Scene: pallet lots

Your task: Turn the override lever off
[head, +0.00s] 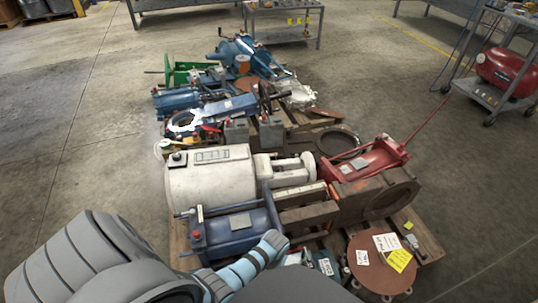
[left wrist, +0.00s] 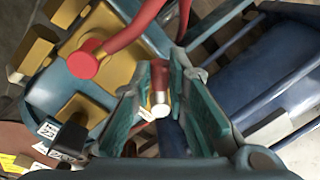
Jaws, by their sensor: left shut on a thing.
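My left gripper (left wrist: 160,82) has teal fingers on both sides of a short dark-red bar with a pale metal end (left wrist: 160,108). I take this to be the override lever; the fingers are shut on it. A red tube and a round red knob (left wrist: 83,65) on a blue and brass-coloured body are at upper left of the left wrist view. In the head view my left arm reaches in from lower left, and its wrist (head: 268,247) is beside the blue cylinder unit (head: 230,232). The fingertips and lever cannot be made out there. My right gripper is not in view.
Pallets crowded with machine parts fill the middle: a white motor (head: 208,185), a red unit (head: 365,160), a brown flanged housing (head: 388,192) and a round brown disc (head: 378,272) with tags. A cart with a red compressor (head: 508,70) stands right. Floor left is clear.

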